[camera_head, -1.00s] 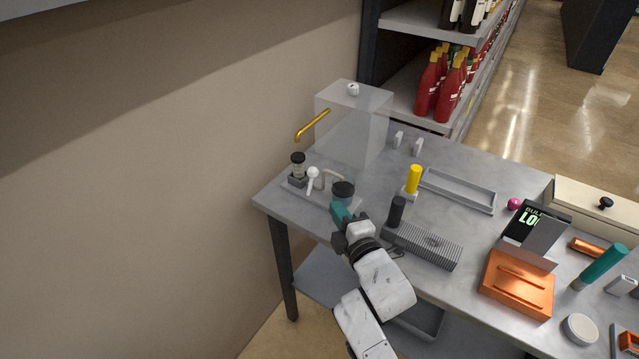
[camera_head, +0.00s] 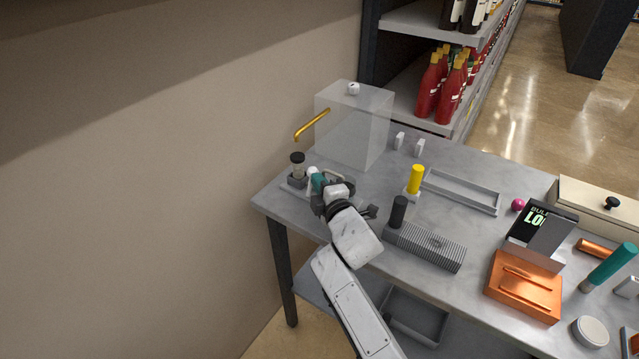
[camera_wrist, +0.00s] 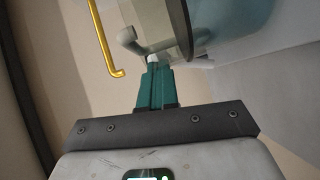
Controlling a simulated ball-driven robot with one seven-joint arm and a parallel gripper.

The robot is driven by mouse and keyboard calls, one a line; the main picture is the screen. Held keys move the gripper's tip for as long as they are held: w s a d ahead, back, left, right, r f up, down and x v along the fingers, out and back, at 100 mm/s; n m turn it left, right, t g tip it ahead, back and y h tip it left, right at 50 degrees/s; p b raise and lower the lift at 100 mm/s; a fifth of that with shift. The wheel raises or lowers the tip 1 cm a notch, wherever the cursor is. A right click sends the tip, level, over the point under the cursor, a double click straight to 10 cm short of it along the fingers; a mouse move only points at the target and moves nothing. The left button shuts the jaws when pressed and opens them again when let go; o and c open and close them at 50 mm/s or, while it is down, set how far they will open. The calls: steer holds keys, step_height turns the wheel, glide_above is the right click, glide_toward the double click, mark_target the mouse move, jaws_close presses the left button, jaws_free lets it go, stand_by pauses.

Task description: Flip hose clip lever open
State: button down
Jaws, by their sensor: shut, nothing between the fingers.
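My gripper (camera_head: 317,181) is at the small pump assembly on the table's left corner. Its teal fingers (camera_wrist: 156,86) are closed together, with nothing between them. In the wrist view a small white piece shows right at the fingertips; I cannot tell whether they touch it. A grey bent fitting (camera_wrist: 132,42) lies just beyond. A bluish, dark-rimmed cylinder (camera_wrist: 235,25) is at upper right. In the head view a white round knob (camera_head: 312,170) shows just beside the fingertips. I cannot tell which part is the clip lever. My gripper hides much of the assembly.
A dark-capped jar (camera_head: 298,164) stands left of my gripper. A clear box (camera_head: 352,128) stands behind, near a yellow spout (camera_head: 312,124). A black cylinder (camera_head: 398,211) and a ribbed grey block (camera_head: 428,247) are to the right. The grey tray (camera_head: 461,193) is empty.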

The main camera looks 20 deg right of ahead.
steer(key=shift+w+d+r+m+p, duration=0.2)
steer(key=shift+w+r+m+p, duration=0.15)
steer(key=shift+p, duration=0.75)
steer(key=shift+w+d+g+p, duration=0.15)
steer(key=shift+w+g+p, duration=0.05)
steer(key=shift+g+p, duration=0.1)
steer(key=shift+w+d+f, duration=0.1)
steer(key=shift+d+f, duration=0.05)
